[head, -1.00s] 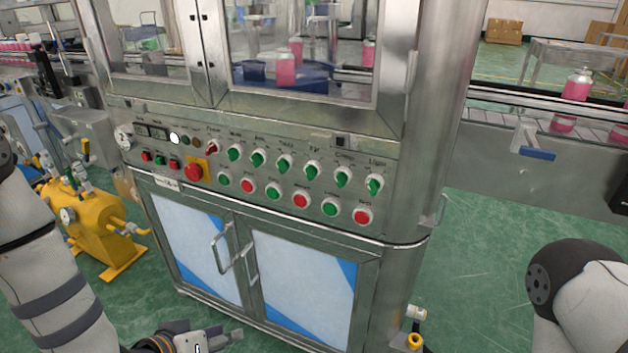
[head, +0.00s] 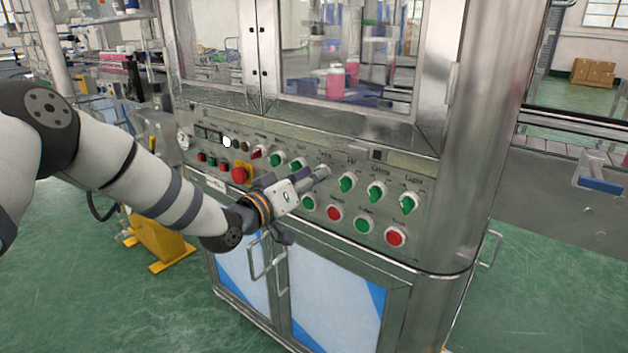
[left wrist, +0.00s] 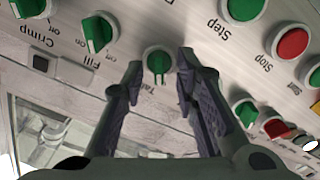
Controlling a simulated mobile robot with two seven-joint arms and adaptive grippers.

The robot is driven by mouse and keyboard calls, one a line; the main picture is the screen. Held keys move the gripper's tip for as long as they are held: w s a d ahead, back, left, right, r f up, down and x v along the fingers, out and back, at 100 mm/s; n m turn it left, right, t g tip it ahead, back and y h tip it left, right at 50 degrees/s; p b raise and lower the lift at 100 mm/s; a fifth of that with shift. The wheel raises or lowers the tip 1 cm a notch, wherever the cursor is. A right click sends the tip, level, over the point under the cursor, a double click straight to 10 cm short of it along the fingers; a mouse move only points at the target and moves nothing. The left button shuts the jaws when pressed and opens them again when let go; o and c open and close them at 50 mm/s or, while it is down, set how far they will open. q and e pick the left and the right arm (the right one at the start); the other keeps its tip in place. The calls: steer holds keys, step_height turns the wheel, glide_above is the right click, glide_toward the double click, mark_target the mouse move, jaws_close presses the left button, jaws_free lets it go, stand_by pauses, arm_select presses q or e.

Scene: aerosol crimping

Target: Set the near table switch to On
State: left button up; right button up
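The table switch (left wrist: 158,62) is a small round green knob in the left wrist view, with a label partly hidden behind a finger. In that view it sits between the two fingertips of my left gripper (head: 322,171), which is open. Whether the fingers touch the knob, I cannot tell. In the head view the gripper reaches to the control panel (head: 440,190) and covers this switch. The knob stands roughly upright in the wrist picture; which marking it points at is not readable. My right gripper is out of view.
The Fill switch (left wrist: 99,32) and Crimp switch (left wrist: 28,8) are close beside it. Green and red push buttons, such as the red one (head: 396,237), line the row below. A red emergency knob (head: 239,175) is to the left. Cabinet handles (head: 262,258) stick out under the panel.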

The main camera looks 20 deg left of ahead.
arm_select(q)
steer(key=shift+w+d, duration=0.2)
steer(key=shift+w, duration=0.15)
jaws_close()
steer(key=shift+r+m, duration=0.1)
steer(key=shift+m, duration=0.2)
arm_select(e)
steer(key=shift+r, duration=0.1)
arm_select(q)
steer(key=m+p, duration=0.3)
steer(key=m, duration=0.8)
steer(key=shift+s+d, duration=0.1)
steer(key=shift+d, duration=0.05)
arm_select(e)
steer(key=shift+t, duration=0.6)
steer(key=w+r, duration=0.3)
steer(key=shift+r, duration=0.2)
arm_select(q)
steer(key=shift+m, duration=0.3)
